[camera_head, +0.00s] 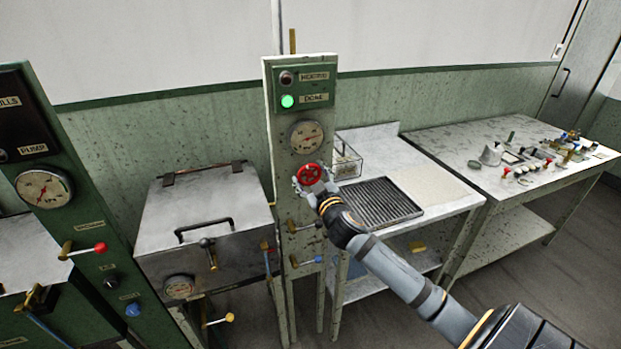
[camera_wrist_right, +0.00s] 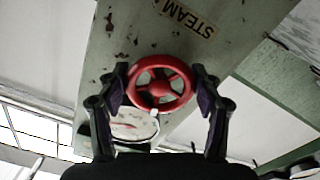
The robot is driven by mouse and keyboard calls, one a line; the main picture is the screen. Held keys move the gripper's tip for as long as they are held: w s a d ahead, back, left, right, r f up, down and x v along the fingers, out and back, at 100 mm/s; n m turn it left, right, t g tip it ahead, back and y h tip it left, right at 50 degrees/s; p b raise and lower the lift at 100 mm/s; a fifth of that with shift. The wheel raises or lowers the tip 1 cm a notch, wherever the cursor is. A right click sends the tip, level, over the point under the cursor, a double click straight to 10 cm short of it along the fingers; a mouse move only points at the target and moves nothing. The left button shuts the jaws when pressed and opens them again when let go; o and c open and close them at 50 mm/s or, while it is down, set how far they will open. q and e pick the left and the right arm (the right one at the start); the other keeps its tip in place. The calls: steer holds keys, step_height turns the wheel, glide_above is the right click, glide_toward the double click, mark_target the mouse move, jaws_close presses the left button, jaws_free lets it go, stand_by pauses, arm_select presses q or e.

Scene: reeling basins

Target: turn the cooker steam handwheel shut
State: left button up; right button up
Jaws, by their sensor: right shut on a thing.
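The red steam handwheel (camera_head: 309,174) is on the green and cream control post (camera_head: 289,225), just below a round gauge (camera_head: 306,137). My right gripper (camera_head: 312,184) is at the handwheel, and its arm comes in from the lower right. In the right wrist view the red handwheel (camera_wrist_right: 161,83) sits between the two fingers of my right gripper (camera_wrist_right: 162,85), which are shut on its rim from both sides. A STEAM label (camera_wrist_right: 186,18) is on the post near the wheel. The green lamp (camera_head: 288,101) beside the word DONE is lit. My left gripper is not in view.
A metal cooker (camera_head: 205,205) with a closed lid stands left of the post. A table with a dark grooved tray (camera_head: 378,203) and a wire basket (camera_head: 346,160) is at the right.

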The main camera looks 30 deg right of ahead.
steer(key=shift+f+m+b, duration=0.1)
steer(key=shift+m+b, duration=0.2)
steer(key=shift+m, duration=1.2)
steer(key=o, duration=1.2)
steer(key=shift+c, duration=0.2)
steer(key=v, duration=0.7)
steer(key=shift+s+a, duration=0.15)
steer(key=shift+s, duration=0.05)
